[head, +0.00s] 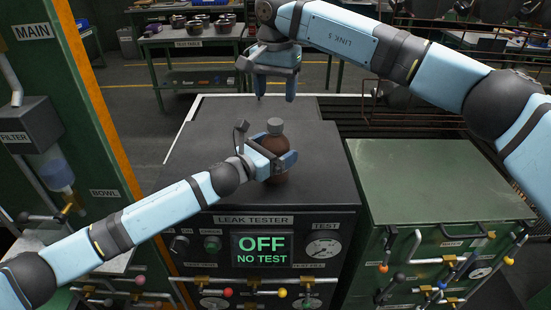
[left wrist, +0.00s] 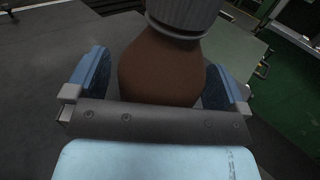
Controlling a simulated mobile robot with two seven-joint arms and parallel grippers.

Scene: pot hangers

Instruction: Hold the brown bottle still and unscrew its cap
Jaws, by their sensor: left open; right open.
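The brown bottle (head: 273,147) stands upright on the dark top of the leak tester (head: 225,135). Its grey ribbed cap (head: 275,126) is on its neck. My left gripper (head: 279,163) is open, with a finger on either side of the bottle's body. In the left wrist view the bottle (left wrist: 160,70) is between the two blue fingers, with gaps showing at both sides, and the cap (left wrist: 184,14) is cut by the top edge. My right gripper (head: 275,98) is open and empty, pointing down above and beyond the cap. The bottle's lower part is partly hidden by my left gripper.
The leak tester's front panel (head: 262,250) reads OFF, NO TEST. A green cabinet (head: 430,175) with valves stands at the right. A green panel with a filter (head: 35,135) stands at the left. A bench with pots (head: 190,38) is behind. The tester top around the bottle is clear.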

